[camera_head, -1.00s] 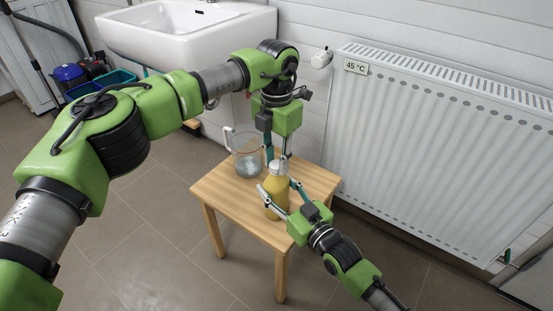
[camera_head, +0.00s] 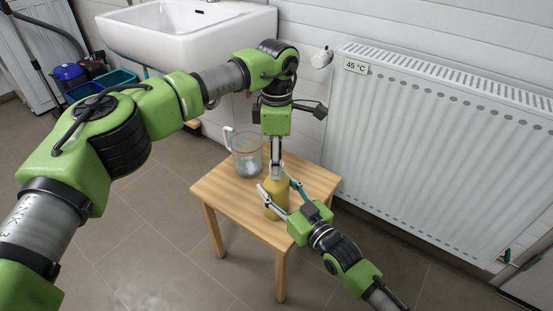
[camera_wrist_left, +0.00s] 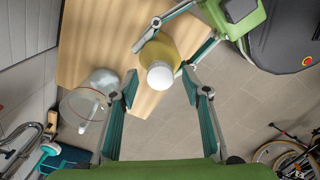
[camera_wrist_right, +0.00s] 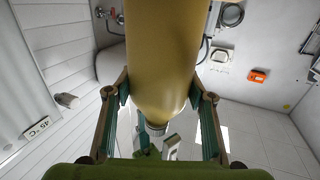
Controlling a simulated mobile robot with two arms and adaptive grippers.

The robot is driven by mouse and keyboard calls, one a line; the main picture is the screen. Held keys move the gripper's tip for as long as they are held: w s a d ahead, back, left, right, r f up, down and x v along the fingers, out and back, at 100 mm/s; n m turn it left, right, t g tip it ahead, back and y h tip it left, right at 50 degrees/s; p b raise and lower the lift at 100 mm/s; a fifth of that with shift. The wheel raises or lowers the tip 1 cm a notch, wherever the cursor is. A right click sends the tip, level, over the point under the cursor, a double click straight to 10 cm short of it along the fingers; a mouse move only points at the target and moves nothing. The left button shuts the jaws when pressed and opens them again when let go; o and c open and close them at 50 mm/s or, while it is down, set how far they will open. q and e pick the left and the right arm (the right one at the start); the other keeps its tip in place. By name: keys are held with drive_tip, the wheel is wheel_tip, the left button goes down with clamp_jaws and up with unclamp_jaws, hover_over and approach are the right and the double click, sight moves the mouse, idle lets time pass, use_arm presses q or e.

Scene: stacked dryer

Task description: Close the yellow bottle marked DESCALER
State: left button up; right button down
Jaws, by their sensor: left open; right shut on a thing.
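The yellow bottle (camera_head: 272,207) stands upright on the small wooden table (camera_head: 225,192). My right gripper (camera_head: 277,191) is shut on its body from the front; the right wrist view shows the body (camera_wrist_right: 162,55) between both fingers. No label can be read. A white cap (camera_wrist_left: 160,76) sits on the bottle's top in the left wrist view; whether it is tight I cannot tell. My left gripper (camera_head: 277,157) points down from above, open. In its wrist view the cap lies between the two fingertips, with gaps at both sides. In the head view its fingers largely hide the cap.
A clear glass jug (camera_head: 247,160) stands on the table, left of the bottle and close to my left fingers. A white radiator (camera_head: 430,150) is on the wall at right. A sink (camera_head: 185,40) is behind. The table's left part is clear.

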use_arm(q)
wheel_tip(320, 180, up, 12)
idle(0.5)
use_arm(e)
drive_tip(key=c, duration=0.9)
unclamp_jaws()
drive_tip(key=shift+s, duration=0.1)
drive_tip(key=v, duration=1.2)
